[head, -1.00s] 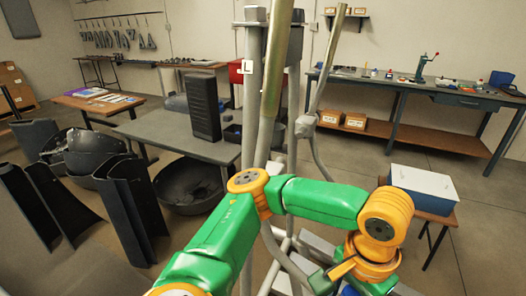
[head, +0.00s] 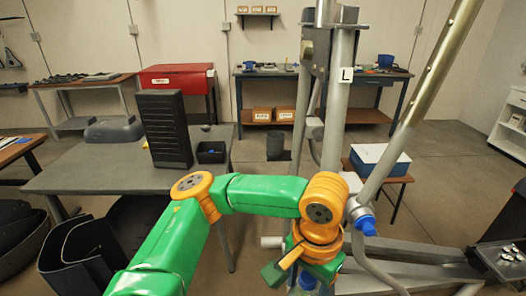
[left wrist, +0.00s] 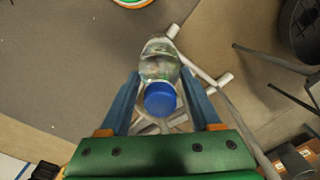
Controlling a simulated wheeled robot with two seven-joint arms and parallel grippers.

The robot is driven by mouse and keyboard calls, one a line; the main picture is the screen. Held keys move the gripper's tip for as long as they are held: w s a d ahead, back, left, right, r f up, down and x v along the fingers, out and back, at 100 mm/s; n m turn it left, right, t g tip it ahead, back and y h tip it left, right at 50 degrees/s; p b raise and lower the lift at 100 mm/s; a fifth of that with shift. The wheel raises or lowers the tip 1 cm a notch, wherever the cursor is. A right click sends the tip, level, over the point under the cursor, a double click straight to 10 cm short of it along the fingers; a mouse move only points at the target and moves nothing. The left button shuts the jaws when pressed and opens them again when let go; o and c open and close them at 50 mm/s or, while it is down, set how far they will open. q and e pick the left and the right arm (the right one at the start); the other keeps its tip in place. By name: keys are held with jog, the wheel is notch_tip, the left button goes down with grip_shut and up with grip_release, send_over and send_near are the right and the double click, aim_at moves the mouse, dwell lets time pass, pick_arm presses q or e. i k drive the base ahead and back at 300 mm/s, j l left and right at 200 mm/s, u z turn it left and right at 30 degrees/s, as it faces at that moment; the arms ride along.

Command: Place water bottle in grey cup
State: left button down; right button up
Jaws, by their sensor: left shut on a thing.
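My left gripper (left wrist: 160,85) is shut on the water bottle (left wrist: 158,62), a clear bottle with a blue cap (left wrist: 160,99). The cap faces the left wrist camera, with a blue finger on each side of the bottle. In the head view my left gripper (head: 306,277) is low in the centre, beside the grey elliptical frame (head: 336,110), and the bottle there is mostly hidden by my arm. A dark grey cylinder (head: 278,146) stands beyond the frame; I cannot tell whether it is the grey cup. My right gripper is not in view.
A grey table (head: 95,165) at left holds a tall black ribbed unit (head: 164,128) and a small dark bin (head: 212,151). A white-and-blue box (head: 378,162) sits on a small table at right. Slanted poles (head: 440,60) and low beams obstruct the right side. Open floor lies behind.

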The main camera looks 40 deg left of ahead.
aim_at(275, 150)
jog(key=j+z, duration=0.5)
jog(key=j, duration=1.9)
